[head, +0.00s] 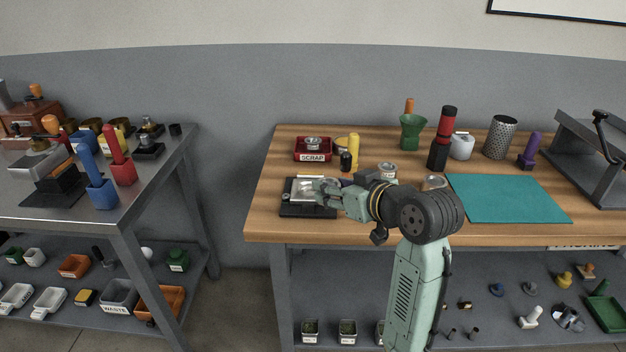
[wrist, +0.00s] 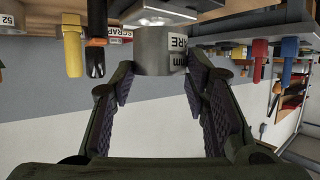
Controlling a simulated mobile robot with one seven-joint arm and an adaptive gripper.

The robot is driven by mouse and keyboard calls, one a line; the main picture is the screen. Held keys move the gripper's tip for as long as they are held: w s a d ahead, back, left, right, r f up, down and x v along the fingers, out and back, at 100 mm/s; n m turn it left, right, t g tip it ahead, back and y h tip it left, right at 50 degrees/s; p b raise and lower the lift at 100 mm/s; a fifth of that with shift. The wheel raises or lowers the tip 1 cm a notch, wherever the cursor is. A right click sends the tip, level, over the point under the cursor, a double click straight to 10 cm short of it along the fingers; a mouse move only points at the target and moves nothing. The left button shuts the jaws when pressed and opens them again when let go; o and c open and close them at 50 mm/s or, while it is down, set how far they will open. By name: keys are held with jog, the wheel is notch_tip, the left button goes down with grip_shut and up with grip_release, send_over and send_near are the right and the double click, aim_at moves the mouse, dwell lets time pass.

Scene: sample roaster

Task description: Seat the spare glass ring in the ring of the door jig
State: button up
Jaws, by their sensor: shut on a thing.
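My gripper (head: 326,188) reaches left over the wooden bench and is shut. In the wrist view its two dark pads (wrist: 165,85) close on the sides of a short grey metal cylinder (wrist: 158,52), with a label ending in "ARE", which I take to be the spare glass ring. A black base with a silvery plate, apparently the door jig (head: 300,211), lies at the bench's front left, under and beside the fingers. My gripper hides part of it.
Behind the jig stand a red scrap tray (head: 300,156), a yellow-handled tool (head: 353,149) and a small black-capped item (head: 346,162). Small jars (head: 387,171) stand near my wrist. A teal mat (head: 508,199) lies clear to the right.

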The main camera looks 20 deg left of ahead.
jog(key=w+a, duration=0.2)
jog(key=w+a+p, duration=0.1)
jog(key=w+a, duration=0.3)
jog(key=shift+a+f+p, duration=0.15)
jog(key=shift+f+p, duration=0.2)
jog(key=shift+p, duration=0.05)
jog(key=shift+w+a+f, duration=0.1)
jog(key=shift+f, duration=0.1)
notch_tip(320, 180, down, 3)
jog(key=shift+r+p, duration=0.1)
jog(key=shift+p, duration=0.45)
jog(key=shift+f, duration=0.3)
jog(key=shift+c, duration=1.2)
jog(key=o, duration=1.4)
jog(key=shift+f, duration=0.1)
jog(key=shift+o, duration=0.2)
